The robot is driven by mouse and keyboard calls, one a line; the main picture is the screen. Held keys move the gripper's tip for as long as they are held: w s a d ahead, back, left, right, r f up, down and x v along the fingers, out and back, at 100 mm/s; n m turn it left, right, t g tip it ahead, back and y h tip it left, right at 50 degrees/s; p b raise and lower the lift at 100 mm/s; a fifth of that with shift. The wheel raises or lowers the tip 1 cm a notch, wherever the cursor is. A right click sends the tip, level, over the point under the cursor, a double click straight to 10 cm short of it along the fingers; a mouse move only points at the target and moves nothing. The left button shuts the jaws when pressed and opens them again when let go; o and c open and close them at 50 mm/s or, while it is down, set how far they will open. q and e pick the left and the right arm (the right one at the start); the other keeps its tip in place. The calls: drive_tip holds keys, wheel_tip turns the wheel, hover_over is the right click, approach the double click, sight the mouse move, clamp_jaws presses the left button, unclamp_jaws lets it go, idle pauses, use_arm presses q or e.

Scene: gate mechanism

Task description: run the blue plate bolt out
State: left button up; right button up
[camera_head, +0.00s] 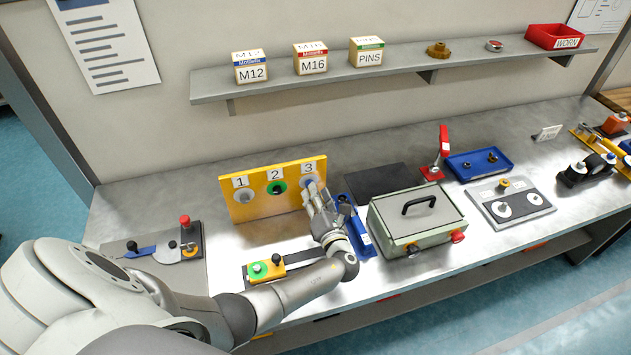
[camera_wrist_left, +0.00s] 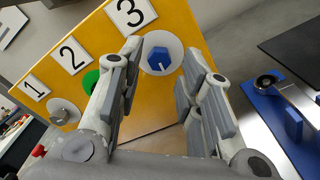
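A yellow plate (camera_head: 257,205) stands upright at the back of the bench, with tags 1, 2 and 3. Under tag 3 is a blue hexagonal bolt head (camera_wrist_left: 160,61) on a pale round disc; in the head view the blue bolt (camera_head: 309,182) is partly hidden by my fingers. My left gripper (camera_head: 316,190) is in front of it. In the left wrist view my left gripper (camera_wrist_left: 164,62) is open, with one finger on each side of the bolt head and visible gaps. How far the fingertips are from the plate is hard to tell. My right gripper is not in view.
A green fitting (camera_head: 276,188) and a grey one (camera_head: 244,196) sit under tags 2 and 1. A blue holder (camera_head: 362,238) lies close right of my gripper, then a green-grey handled box (camera_head: 416,216).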

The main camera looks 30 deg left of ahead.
use_arm(q)
drive_tip(key=shift+w+a+f+m+b, duration=0.15)
drive_tip(key=shift+w+a+m, duration=0.3)
drive_tip(key=shift+m, duration=0.35)
drive_tip(key=shift+w+a+m+b, duration=0.1)
drive_tip(key=shift+w+a+m, duration=0.3)
drive_tip(key=shift+m, duration=0.4)
drive_tip(key=shift+w+a+f+m+b, duration=0.15)
drive_tip(key=shift+w+a+m, duration=0.3)
drive_tip(key=shift+m, duration=0.35)
drive_tip(key=shift+s+r, duration=0.15)
clamp_jaws()
drive_tip(key=n+b, duration=0.3)
drive_tip(key=n, duration=0.3)
drive_tip(key=n+b, duration=0.3)
drive_tip(key=n, duration=0.2)
drive_tip(key=n+b, duration=0.3)
drive_tip(key=n, duration=0.3)
drive_tip(key=shift+s+a+n+b, duration=0.1)
drive_tip(key=shift+s+n+b, duration=0.2)
drive_tip(key=shift+s+b, duration=0.1)
drive_tip(key=shift+c, duration=0.7)
unclamp_jaws()
drive_tip(key=shift+r, duration=0.15)
drive_tip(key=o, duration=0.4)
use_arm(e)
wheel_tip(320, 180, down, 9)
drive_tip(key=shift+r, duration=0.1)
